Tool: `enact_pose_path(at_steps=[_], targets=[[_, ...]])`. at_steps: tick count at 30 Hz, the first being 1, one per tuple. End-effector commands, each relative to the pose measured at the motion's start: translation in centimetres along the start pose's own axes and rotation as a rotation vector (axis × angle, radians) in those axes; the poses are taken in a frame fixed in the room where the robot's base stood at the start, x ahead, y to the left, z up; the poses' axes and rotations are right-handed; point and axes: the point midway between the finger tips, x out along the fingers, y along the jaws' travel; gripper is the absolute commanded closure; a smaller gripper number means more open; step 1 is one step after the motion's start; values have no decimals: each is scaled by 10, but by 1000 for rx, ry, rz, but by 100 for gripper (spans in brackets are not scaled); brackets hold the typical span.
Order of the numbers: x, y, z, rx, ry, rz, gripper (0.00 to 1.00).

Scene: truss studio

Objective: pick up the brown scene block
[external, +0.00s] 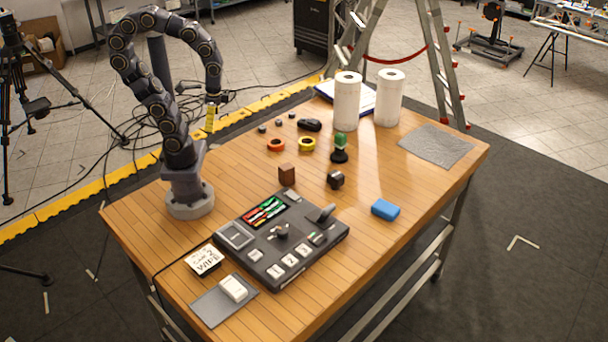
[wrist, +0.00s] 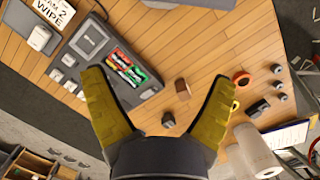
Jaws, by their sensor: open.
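The brown scene block (external: 287,174) is a small cube on the wooden table, just behind the black control console. It also shows in the wrist view (wrist: 182,87), right of centre and between the spread fingers. My gripper (external: 211,118) has yellow fingers and hangs above the table's left rear edge, well to the left of and behind the block. In the wrist view my gripper (wrist: 157,78) is open wide with nothing between its fingertips; the block lies well beyond them.
The console (external: 285,240) stands in front of the block, and a small dark object (external: 335,180) to its right. Orange tape (external: 276,145), yellow tape (external: 307,144) and a green-topped item (external: 340,148) lie behind. A blue block (external: 385,209) is right. Paper towel rolls (external: 347,100) stand at the back.

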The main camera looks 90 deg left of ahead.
Motion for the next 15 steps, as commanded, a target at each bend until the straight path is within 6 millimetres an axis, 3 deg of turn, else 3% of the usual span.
enact_pose_path(at_steps=[5,11,15], targets=[[4,-6,-26,80,4,-6,14],[26,-27,-96,317,35,-18,14],[53,-46,-143,497,59,-29,14]])
